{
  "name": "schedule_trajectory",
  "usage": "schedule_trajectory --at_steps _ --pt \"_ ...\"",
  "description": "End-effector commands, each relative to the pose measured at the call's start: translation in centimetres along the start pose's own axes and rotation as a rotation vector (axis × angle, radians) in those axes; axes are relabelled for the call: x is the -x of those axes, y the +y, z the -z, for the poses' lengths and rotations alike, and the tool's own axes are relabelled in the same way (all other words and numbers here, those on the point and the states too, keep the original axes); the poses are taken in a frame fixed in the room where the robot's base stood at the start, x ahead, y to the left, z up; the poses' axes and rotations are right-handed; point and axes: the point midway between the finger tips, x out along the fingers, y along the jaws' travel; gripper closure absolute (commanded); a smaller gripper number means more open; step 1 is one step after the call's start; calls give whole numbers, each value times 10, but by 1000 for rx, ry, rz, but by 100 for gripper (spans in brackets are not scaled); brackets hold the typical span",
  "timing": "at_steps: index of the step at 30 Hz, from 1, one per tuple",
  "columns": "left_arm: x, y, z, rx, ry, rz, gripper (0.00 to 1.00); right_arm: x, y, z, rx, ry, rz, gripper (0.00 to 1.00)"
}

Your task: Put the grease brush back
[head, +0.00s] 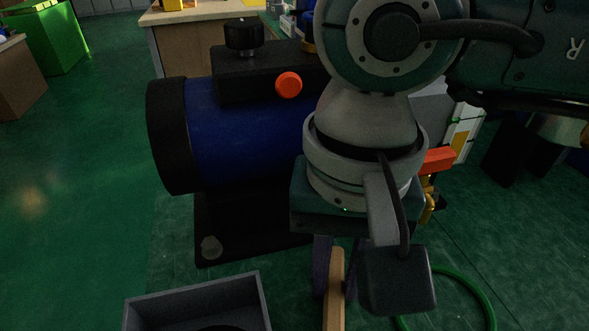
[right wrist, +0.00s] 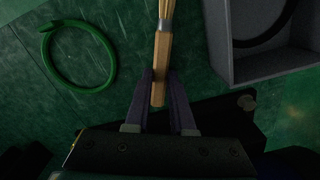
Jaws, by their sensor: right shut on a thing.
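The grease brush has a wooden handle (head: 335,295) that hangs below my right gripper (head: 336,290) in the head view. In the right wrist view the brush's handle (right wrist: 161,62) lies between the two fingers of the right gripper (right wrist: 161,78), which is shut on it. A metal collar and pale bristles point to the top edge there, and the bristle tips are cut off by the frame. The brush is in the air or close above the green bench; I cannot tell the gap. My left gripper is not in view.
A grey open box (head: 258,297) stands at the bottom left; it also shows in the right wrist view (right wrist: 270,68). A green ring (head: 485,300) lies on the bench. A blue and black cylindrical machine (head: 245,135) with an orange button (head: 288,84) stands behind the gripper.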

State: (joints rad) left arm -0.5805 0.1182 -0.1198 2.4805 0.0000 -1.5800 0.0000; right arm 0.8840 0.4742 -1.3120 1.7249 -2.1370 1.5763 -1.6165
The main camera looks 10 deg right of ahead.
Motion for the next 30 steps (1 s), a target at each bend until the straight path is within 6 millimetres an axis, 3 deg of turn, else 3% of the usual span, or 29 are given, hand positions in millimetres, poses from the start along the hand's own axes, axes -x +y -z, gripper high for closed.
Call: schedule_trajectory --at_steps 5,6,13,23,26,30 --pt "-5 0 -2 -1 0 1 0 -4 0 0 0 0 0 100" --pt "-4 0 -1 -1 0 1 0 -3 0 0 0 0 0 74" --pt "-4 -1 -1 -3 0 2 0 -2 0 0 -1 -1 0 49" --pt "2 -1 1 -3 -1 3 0 3 0 0 -1 -1 0 48" --pt "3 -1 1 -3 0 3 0 15 -1 0 0 1 3 48" --pt "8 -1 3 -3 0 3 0 47 -1 1 0 4 4 48"
